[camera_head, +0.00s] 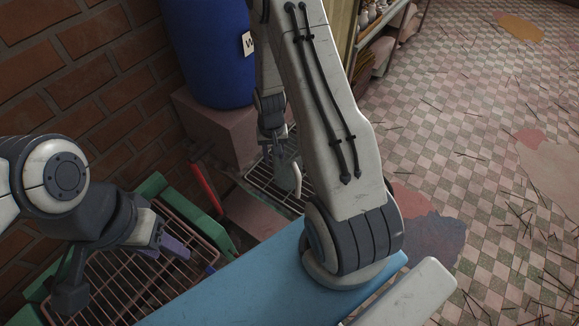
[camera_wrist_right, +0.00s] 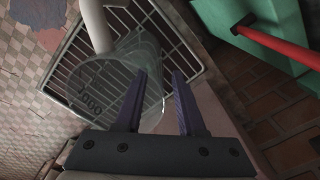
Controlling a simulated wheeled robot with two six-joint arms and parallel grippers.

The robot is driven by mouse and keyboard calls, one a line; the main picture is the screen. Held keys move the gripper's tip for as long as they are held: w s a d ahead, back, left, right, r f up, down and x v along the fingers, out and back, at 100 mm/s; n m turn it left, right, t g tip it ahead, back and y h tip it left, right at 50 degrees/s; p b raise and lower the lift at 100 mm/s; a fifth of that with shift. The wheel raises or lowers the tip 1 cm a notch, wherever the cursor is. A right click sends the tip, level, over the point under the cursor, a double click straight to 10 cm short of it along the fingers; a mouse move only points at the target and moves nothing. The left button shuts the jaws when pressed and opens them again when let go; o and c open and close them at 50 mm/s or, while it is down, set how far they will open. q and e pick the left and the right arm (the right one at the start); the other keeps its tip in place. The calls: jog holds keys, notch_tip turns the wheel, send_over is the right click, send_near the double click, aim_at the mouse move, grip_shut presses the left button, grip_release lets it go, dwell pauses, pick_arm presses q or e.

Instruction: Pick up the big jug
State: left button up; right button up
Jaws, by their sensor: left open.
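The big jug (camera_wrist_right: 108,85) is clear, with dark lettering on its side, and sits over a wire rack in the right wrist view. A white curved part, seemingly its handle (camera_wrist_right: 95,25), also shows in the head view (camera_head: 289,176). My right gripper (camera_wrist_right: 159,73) is open, its purple fingers apart; the left finger overlaps the jug and the jug's edge shows between the fingers. I cannot tell whether they touch. My left gripper (camera_head: 172,246) is open and empty above the green-edged rack, away from the jug.
A blue barrel (camera_head: 205,55) stands on a pinkish block (camera_head: 215,125) by the brick wall. A wire rack (camera_head: 262,180) lies below the jug. A red bar (camera_head: 204,185) and green frame (camera_head: 222,238) are near. The tiled floor (camera_head: 480,130) is open at right.

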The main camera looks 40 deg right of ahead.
grip_shut()
dwell(1.4)
